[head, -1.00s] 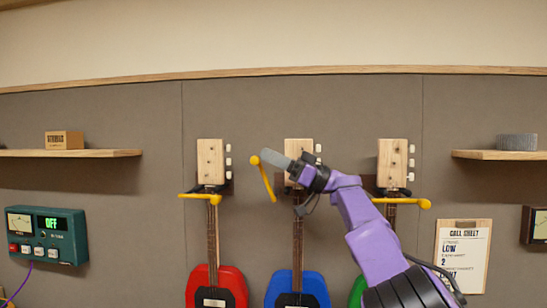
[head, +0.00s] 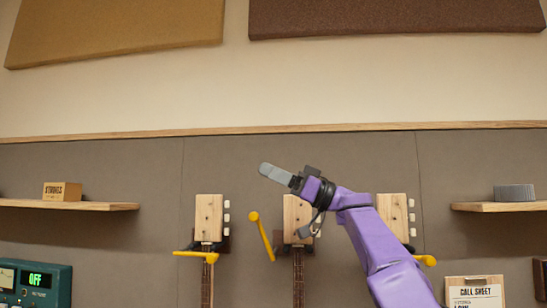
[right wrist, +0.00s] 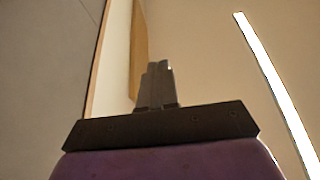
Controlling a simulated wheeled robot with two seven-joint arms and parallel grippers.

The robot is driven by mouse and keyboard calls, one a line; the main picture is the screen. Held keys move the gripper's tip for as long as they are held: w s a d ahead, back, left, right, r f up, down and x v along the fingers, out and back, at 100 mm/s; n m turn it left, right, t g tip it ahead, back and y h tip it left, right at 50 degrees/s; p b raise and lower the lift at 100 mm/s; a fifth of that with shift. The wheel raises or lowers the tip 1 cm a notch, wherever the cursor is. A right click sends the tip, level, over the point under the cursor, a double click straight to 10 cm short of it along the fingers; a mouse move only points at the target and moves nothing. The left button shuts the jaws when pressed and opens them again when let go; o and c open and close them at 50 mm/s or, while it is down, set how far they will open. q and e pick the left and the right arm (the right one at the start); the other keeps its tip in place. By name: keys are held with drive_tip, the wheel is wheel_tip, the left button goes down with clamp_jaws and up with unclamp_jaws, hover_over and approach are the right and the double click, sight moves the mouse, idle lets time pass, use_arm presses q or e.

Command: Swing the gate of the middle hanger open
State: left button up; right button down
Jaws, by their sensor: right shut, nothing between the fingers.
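The middle hanger (head: 287,238) holds a guitar by its wooden headstock (head: 297,212). Its yellow gate (head: 262,236) slants up and to the left from the hanger, its round end standing clear to the left of the headstock. The gates of the left hanger (head: 196,254) and right hanger (head: 427,260) lie about level across their guitar necks. My right gripper (head: 264,170) is shut and empty, above the middle gate and apart from it in the picture. Its shut fingers (right wrist: 157,85) also show in the right wrist view. My left gripper is not in view.
A left shelf (head: 70,205) carries a small box (head: 62,191). A green device (head: 35,284) and a call sheet (head: 475,292) are lower down.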

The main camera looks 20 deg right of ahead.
drive_tip(key=s+a+r+b, duration=0.3)
drive_tip(key=s, duration=0.5)
drive_tip(key=shift+r+b, duration=0.4)
drive_tip(key=shift+s, duration=0.1)
